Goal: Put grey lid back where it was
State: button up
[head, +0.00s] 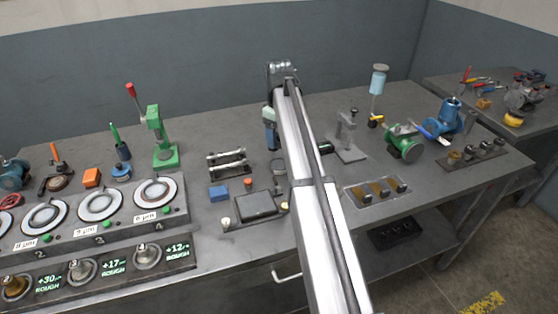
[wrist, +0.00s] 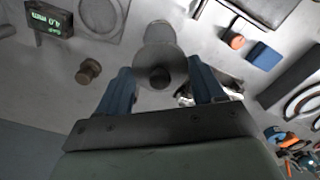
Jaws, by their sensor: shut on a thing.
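My gripper (wrist: 160,72) has blue fingers on either side of a round grey lid (wrist: 145,62) with a dark knob at its centre. The fingers are shut on the lid's sides. A pale cylindrical shape (wrist: 158,32) shows just beyond the lid in the wrist view; I cannot tell whether it touches the lid. In the head view, my gripper (head: 270,135) is over the middle of the bench, partly behind my arm, and the lid cannot be made out there.
The grey bench (head: 210,250) is crowded. A dark flat box (head: 257,205), a blue block (head: 218,193) and a rack with bars (head: 228,162) stand near my arm. A green press (head: 164,145) stands left. A grey stand (head: 347,140) and green pump (head: 404,143) stand right.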

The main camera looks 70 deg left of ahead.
aim_at(279, 164)
notch_tip(279, 164, down, 9)
jog(key=shift+r, duration=0.1)
dwell(0.4)
jog(key=o, duration=1)
jog(key=shift+f, duration=0.2)
notch_tip(279, 164, up, 12)
jog(key=shift+r, duration=0.15)
jog(key=shift+w, duration=0.1)
dwell(0.4)
